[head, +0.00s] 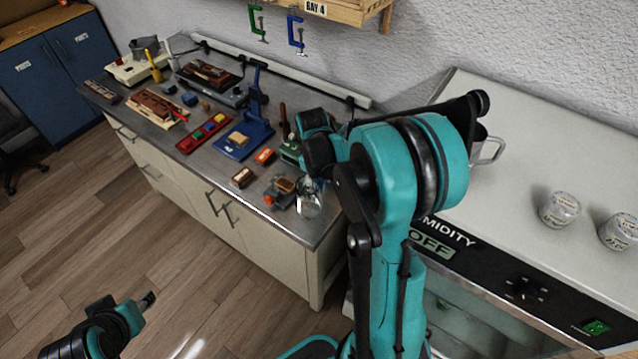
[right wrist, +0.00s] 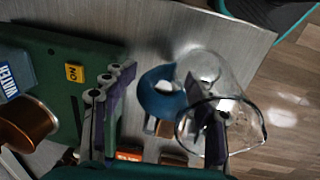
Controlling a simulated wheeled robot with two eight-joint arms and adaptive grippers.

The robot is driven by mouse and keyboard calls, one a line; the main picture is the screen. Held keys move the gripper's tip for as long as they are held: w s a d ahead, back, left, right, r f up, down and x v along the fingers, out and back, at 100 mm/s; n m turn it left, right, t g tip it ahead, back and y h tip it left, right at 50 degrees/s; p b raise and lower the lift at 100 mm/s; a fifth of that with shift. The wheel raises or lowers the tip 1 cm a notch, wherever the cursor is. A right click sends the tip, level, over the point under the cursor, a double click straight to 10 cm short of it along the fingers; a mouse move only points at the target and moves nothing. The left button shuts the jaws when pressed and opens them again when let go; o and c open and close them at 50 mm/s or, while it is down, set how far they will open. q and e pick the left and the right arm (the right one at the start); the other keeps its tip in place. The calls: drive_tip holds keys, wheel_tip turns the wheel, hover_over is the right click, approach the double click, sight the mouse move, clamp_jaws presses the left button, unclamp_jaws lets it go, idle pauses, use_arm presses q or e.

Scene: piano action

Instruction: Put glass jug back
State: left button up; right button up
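The clear glass jug (head: 310,205) stands at the near right end of the grey workbench top. In the right wrist view, the jug (right wrist: 240,100) is on the right, its round rim facing the camera. My right gripper (right wrist: 160,108) is open over the bench, its fingers well apart. The right-hand finger shows through the glass; I cannot tell whether it is inside the jug or behind it. In the head view my arm hides most of the right gripper (head: 312,178). My left gripper (head: 148,300) is low at the left, over the floor, its opening unclear.
A blue rounded object (right wrist: 160,90) lies between my right fingers, close to the jug. Tools and small blocks crowd the workbench (head: 325,230). On the right, a humidity cabinet (head: 500,150) carries a metal mug (head: 484,150) and two lidded jars (head: 560,209).

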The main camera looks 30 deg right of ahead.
drive_tip(key=shift+r, duration=0.3)
drive_tip(key=r+p, duration=0.1)
drive_tip(key=r, duration=0.2)
drive_tip(key=r+p, duration=0.1)
drive_tip(key=r, duration=0.3)
drive_tip(key=a+r+p, duration=0.1)
drive_tip(key=r, duration=0.2)
drive_tip(key=shift+s+r, duration=0.25)
drive_tip(key=shift+r, duration=0.1)
drive_tip(key=shift+r+p, duration=0.3)
drive_tip(key=shift+s+a+r, duration=0.15)
drive_tip(key=shift+a+r, duration=0.1)
drive_tip(key=shift+r, duration=0.05)
drive_tip(key=s+a+r+m+t+y, duration=0.1)
drive_tip(key=s+a+m+t, duration=0.3)
drive_tip(key=s+a, duration=0.8)
drive_tip(key=a+r+t, duration=0.1)
drive_tip(key=t, duration=0.1)
drive_tip(key=shift+a+r+t, duration=0.3)
drive_tip(key=shift+a, duration=0.1)
